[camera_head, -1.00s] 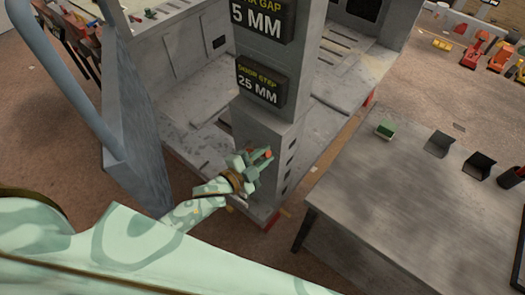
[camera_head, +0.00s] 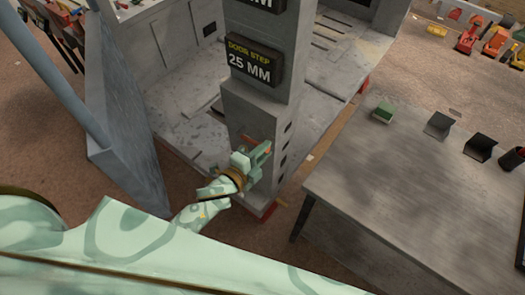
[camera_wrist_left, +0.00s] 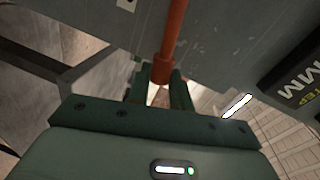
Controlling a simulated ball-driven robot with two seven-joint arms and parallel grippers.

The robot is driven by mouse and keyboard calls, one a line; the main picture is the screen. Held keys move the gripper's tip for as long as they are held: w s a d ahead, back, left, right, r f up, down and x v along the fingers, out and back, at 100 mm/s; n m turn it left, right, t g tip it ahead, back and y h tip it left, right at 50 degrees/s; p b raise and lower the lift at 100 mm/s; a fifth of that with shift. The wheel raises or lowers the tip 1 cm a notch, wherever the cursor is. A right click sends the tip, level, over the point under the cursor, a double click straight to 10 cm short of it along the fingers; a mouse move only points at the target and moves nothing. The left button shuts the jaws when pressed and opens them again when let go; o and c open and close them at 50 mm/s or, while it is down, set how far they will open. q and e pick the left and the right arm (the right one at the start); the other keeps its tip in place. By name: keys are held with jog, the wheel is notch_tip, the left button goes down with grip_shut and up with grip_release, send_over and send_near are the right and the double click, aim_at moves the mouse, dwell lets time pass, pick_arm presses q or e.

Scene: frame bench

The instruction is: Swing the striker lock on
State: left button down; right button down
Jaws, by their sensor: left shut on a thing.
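The striker lock shows as an orange-red bar (camera_wrist_left: 172,45) in the left wrist view, running down from the top edge to between my fingers. In the head view only a small orange-red bit (camera_head: 248,140) of it shows beside the grey post (camera_head: 255,110). My left gripper (camera_head: 262,155) is at the lower part of this post. Its two dark green fingers (camera_wrist_left: 160,88) are shut on the bar's end in the wrist view. The bar's mount on the post is hidden by the gripper in the head view. My right gripper is not in view.
A sign (camera_head: 250,62) reading 25 MM sits on the post above the gripper. A grey panel door (camera_head: 128,120) stands open at left. A grey table (camera_head: 400,190) at right holds a green block (camera_head: 383,111) and dark brackets (camera_head: 439,124).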

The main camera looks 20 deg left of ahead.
pick_arm(q)
jog(key=shift+f, duration=0.15)
jog(key=c, duration=1.3)
grip_release()
jog(key=shift+o, duration=0.2)
jog(key=shift+s, duration=0.1)
jog(key=v, duration=1.6)
jog(key=shift+b, duration=0.3)
jog(key=shift+a, duration=0.1)
